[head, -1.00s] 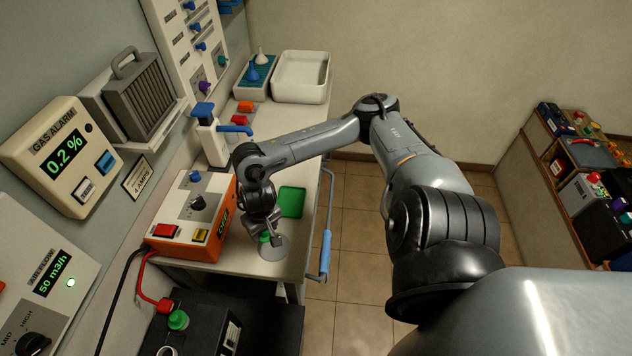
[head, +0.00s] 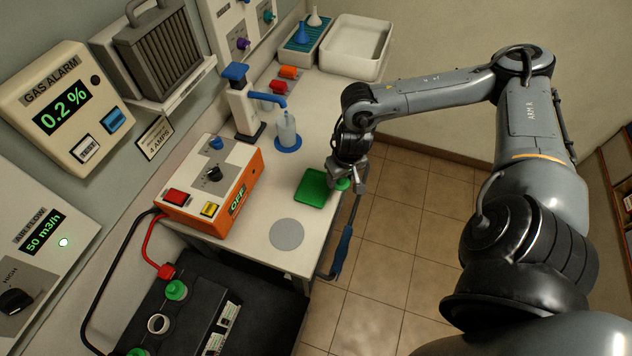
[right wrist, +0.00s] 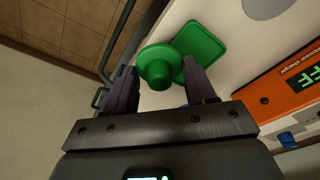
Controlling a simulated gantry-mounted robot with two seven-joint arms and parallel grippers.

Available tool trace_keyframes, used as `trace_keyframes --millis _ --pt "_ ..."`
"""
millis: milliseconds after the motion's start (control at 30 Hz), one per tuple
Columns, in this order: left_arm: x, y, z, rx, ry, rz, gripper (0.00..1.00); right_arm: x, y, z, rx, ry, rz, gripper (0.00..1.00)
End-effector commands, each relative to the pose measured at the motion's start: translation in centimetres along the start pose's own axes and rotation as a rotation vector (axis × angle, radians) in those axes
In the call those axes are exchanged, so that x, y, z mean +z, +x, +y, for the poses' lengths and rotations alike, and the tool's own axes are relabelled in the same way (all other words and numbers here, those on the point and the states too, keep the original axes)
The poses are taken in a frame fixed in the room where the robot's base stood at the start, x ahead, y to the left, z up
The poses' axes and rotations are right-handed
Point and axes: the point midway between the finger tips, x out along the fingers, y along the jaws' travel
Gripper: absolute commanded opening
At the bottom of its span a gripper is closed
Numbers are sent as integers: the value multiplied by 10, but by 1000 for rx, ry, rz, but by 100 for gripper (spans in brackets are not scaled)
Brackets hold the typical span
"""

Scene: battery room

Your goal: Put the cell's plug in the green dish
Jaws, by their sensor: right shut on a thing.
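My right gripper (head: 346,182) is shut on a green plug (head: 342,184), which also shows between the fingers in the right wrist view (right wrist: 156,66). It holds the plug at the right edge of the green dish (head: 308,190), near the bench's front edge. In the right wrist view the plug overlaps part of the dish (right wrist: 203,42); its exact height above the dish I cannot tell. The dish looks empty. The black battery (head: 205,300) below has an open, pale-ringed hole (head: 158,324) and a green plug (head: 176,290) still seated. My left gripper is out of view.
A grey disc (head: 287,234) lies on the bench in front of the dish. The orange charger (head: 212,185) stands to the left. A bottle on a blue base (head: 287,138) stands behind the dish. A blue-gripped rail (head: 343,250) runs along the bench's front.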

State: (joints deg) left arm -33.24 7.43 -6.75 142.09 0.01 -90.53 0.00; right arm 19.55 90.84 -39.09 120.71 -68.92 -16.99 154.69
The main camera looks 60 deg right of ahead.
Motion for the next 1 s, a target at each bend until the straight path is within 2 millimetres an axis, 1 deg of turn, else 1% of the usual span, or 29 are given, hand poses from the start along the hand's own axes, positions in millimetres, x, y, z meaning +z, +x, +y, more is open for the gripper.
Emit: trace_keyframes --millis 33,300,500,600,767,1000 --pt "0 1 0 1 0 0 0 -7 8 -8 -9 3 0 27" --pt "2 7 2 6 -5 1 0 -44 43 -35 -6 4 1 27" --pt "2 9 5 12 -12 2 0 -60 59 -45 -2 1 0 27" --pt "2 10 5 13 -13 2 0 -64 61 -48 -2 1 1 27" --pt "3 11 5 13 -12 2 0 -63 68 -48 0 -1 -1 27" --pt "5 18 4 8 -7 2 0 -58 97 -47 2 -1 -1 27"
